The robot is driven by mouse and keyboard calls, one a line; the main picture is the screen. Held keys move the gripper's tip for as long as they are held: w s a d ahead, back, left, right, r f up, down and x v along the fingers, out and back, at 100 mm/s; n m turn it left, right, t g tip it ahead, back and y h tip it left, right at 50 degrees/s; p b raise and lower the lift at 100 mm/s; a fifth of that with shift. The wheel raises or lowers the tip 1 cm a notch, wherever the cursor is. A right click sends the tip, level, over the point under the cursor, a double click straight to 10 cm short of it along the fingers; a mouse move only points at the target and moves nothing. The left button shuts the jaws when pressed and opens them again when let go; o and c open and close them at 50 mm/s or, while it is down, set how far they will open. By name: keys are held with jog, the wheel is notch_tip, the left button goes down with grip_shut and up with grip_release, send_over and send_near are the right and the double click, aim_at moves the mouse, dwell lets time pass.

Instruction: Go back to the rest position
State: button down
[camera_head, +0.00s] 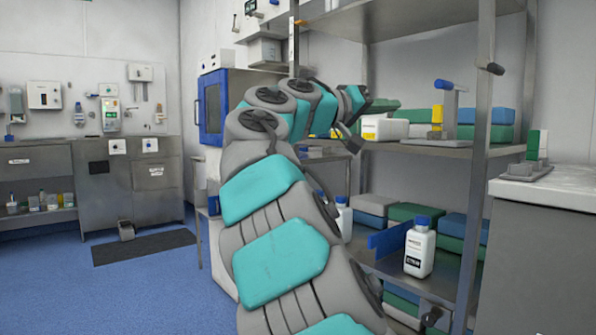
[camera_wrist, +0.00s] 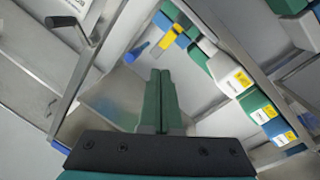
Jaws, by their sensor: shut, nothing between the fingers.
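My gripper (camera_wrist: 160,74) is shut, with its two green fingers pressed together and nothing between them. In the head view my grey and teal arm rises from the bottom, and the gripper (camera_head: 388,104) shows at its far end, pointing right. It appears at the height of the middle shelf, close to a white container with a yellow label (camera_head: 385,129). I cannot tell the exact gap between them. In the wrist view a steel shelf surface (camera_wrist: 105,100) lies beyond the fingers.
A steel shelving unit (camera_head: 484,120) holds green and blue boxes (camera_head: 493,134). A blue-capped white bottle (camera_head: 420,248) stands on its lower shelf. A blue-and-yellow item (camera_head: 437,116) stands on the middle shelf. A grey counter (camera_head: 550,190) is at right. The blue floor at left is mostly clear.

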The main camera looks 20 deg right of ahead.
jog(key=s+a+f+n+g+y+p, duration=0.1)
jog(key=s+f+n+y+p, duration=0.2)
jog(key=f, duration=0.6)
jog(key=s+a+f+y+p, duration=0.1)
jog(key=s+f+y, duration=0.3)
jog(key=f, duration=0.5)
jog(key=s+a+f+n+g+y+p, duration=0.1)
jog(key=s+a+f+n+y+p, duration=0.2)
jog(key=f, duration=0.6)
jog(key=s+a+f+g+y+p, duration=0.1)
jog(key=s+a+f+y, duration=0.1)
jog(key=s+a+f, duration=0.3)
jog(key=s+a+f+n+g+y+p, duration=0.1)
jog(key=s+a+f, duration=0.5)
jog(key=s, duration=0.6)
jog(key=s+a+f+n+g+y+p, duration=0.1)
jog(key=s+a+f+g+y, duration=0.1)
jog(key=s+a+f+y, duration=0.3)
jog(key=s+f, duration=0.1)
jog(key=s, duration=0.3)
jog(key=shift+a+f+p, duration=0.15)
jog(key=shift+f+p, duration=0.15)
jog(key=shift+p, duration=0.1)
